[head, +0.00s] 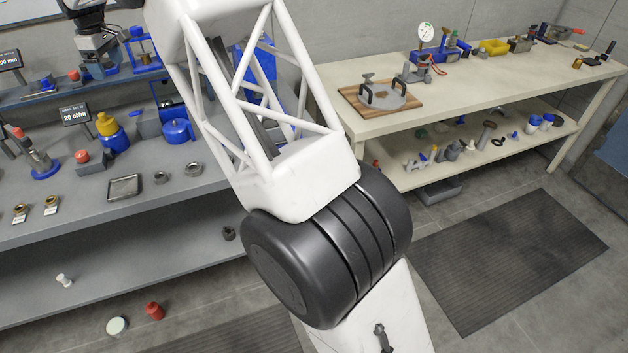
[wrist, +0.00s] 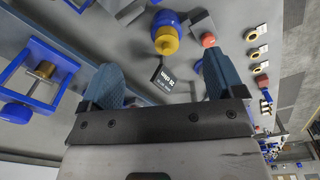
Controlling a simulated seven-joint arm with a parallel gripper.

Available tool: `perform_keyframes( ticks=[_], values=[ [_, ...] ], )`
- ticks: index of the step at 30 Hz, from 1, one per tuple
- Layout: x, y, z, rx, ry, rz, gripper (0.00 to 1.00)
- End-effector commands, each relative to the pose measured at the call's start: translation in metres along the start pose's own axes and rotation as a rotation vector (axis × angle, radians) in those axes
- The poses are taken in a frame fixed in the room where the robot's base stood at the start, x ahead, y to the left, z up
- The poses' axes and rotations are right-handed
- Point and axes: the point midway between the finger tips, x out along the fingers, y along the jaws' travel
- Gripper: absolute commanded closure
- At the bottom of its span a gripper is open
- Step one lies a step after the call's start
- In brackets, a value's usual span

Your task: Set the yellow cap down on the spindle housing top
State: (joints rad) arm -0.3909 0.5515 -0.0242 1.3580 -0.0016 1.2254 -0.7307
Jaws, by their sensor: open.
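A yellow cap (head: 106,124) sits on top of a round blue body (head: 116,141) on the grey bench, beside a small sign reading 20 cNm. In the wrist view the yellow cap (wrist: 166,41) lies beyond my gripper (wrist: 162,60), in line with the space between the fingers. The two blue-grey fingers are wide apart with nothing held between them. The cap is apart from both fingers. I cannot tell for sure whether the blue body under the cap is the spindle housing.
The sign (wrist: 168,78) stands close to the cap. A red-topped block (head: 83,158), a blue pot (head: 177,130) and a metal tray (head: 124,187) are nearby. A blue frame with a brass part (wrist: 43,72) is at left. A second bench (head: 450,110) stands at right.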

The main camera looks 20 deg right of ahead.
Motion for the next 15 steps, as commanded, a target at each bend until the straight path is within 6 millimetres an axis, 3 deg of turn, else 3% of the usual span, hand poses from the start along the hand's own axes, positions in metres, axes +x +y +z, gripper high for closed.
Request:
perform_keyframes(
  ticks=[6, 15],
  values=[
    [-0.033, -0.011, 0.061, 0.093, 0.012, 0.012, 0.12],
    [-0.068, -0.035, 0.143, 0.223, 0.028, 0.029, 0.12]
  ],
)
